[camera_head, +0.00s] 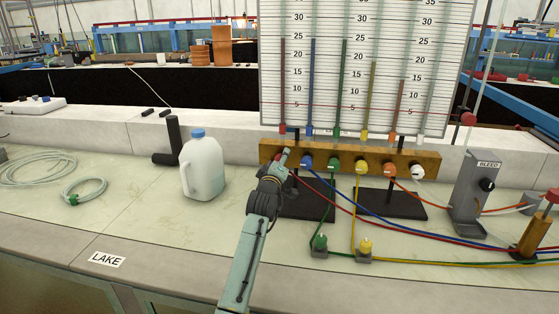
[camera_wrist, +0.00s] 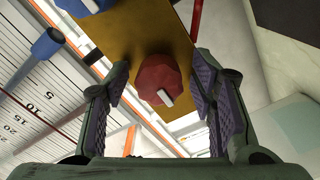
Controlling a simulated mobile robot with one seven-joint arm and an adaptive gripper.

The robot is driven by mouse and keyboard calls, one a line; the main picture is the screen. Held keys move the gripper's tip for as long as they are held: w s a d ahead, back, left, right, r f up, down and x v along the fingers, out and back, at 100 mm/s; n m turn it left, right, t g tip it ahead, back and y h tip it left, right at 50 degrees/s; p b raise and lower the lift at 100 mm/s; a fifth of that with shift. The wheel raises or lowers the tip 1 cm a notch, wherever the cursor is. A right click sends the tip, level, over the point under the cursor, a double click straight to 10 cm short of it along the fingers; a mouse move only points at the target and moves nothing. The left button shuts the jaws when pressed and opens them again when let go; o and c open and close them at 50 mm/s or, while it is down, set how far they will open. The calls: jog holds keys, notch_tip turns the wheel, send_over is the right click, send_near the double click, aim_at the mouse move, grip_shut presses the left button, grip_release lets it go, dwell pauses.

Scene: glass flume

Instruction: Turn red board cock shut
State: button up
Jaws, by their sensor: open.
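The red board cock (camera_wrist: 158,78) is a faceted red knob with a short white mark on its face, set on the yellow-brown manifold bar (camera_wrist: 133,36). In the wrist view it sits between the two fingers of my gripper (camera_wrist: 160,88). The fingers are open, with a gap visible on both sides of the knob. In the head view my gripper (camera_head: 283,160) is at the left end of the bar (camera_head: 433,160) and mostly hides the red cock. The gauge board (camera_head: 360,60) with coloured tubes stands above the bar.
Blue (camera_head: 307,162), green (camera_head: 334,163), yellow (camera_head: 361,166), orange (camera_head: 389,168) and white (camera_head: 417,172) cocks line the bar to the right. Coloured hoses cross the bench there. A white jug (camera_head: 201,168) stands left of my arm. A grey bleed block (camera_head: 474,195) stands at right.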

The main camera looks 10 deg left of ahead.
jog(key=c, duration=1.1)
jog(key=shift+c, duration=0.2)
jog(key=shift+f, duration=0.1)
jog(key=m+b, duration=0.3)
jog(key=shift+f+m, duration=0.1)
jog(key=shift+m, duration=0.2)
jog(key=m+b, duration=0.4)
jog(key=m, duration=0.1)
jog(key=m+b, duration=0.2)
jog(key=m, duration=0.3)
jog(key=shift+b, duration=0.35)
jog(key=shift+r+m+b, duration=0.2)
jog(key=shift+m+b, duration=0.7)
jog(key=shift+m, duration=1.2)
